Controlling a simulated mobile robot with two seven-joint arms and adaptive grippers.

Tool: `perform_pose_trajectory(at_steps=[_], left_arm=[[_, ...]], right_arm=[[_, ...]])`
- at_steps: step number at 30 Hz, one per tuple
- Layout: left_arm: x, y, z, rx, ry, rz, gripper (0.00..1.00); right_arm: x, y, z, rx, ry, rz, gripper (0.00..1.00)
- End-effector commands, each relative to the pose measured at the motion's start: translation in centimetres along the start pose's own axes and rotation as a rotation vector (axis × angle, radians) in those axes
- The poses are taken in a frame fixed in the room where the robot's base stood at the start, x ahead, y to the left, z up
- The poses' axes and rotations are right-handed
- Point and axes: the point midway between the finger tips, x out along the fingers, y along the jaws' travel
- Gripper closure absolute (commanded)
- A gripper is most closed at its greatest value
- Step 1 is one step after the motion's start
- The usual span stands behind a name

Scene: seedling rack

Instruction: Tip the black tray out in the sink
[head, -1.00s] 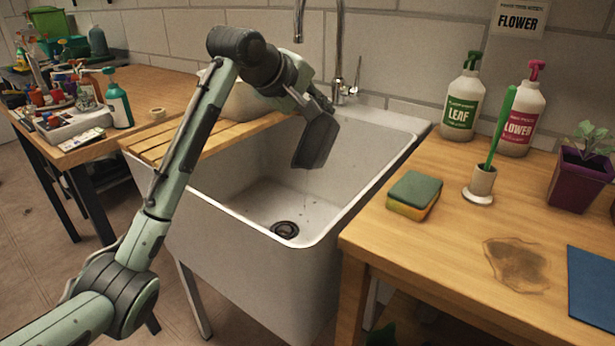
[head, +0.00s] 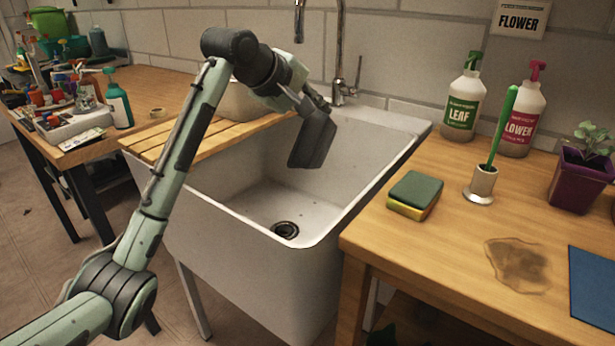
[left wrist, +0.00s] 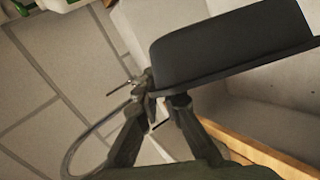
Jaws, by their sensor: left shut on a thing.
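My left gripper (head: 314,106) is shut on the black tray (head: 315,141) at its upper edge. The tray hangs steeply tilted, almost on edge, over the basin of the sink (head: 215,205), clear of its floor. In the left wrist view, the fingers (left wrist: 160,104) grip the tray's rim, and the dark tray (left wrist: 225,48) fills the upper right. Its inside cannot be seen clearly. A few dark specks lie on the sink floor near the drain (head: 285,230). My right gripper is not in view.
A slatted wooden board (head: 165,146) lies across the sink's left side, with a pale bowl (head: 246,102) behind. The tap (head: 339,55) rises at the back. On the right bench stand a sponge (head: 414,194), a brush in its holder (head: 482,184) and spray bottles (head: 463,108).

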Motion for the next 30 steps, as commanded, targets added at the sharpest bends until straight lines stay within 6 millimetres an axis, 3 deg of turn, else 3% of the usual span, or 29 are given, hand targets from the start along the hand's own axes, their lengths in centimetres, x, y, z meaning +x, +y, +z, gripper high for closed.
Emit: perform_pose_trajectory(at_steps=[13, 23, 30], left_arm=[[2.0, 0.7, 5.0, 0.213, 0.127, -0.111, 1.0], [4.4, -0.2, 8.9, 0.434, 0.264, -0.231, 1.0], [4.4, 1.6, 11.5, 0.588, 0.36, -0.311, 1.0]], right_arm=[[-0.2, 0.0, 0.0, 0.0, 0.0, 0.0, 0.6], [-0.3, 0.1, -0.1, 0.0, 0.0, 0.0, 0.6], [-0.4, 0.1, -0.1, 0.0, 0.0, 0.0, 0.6]])
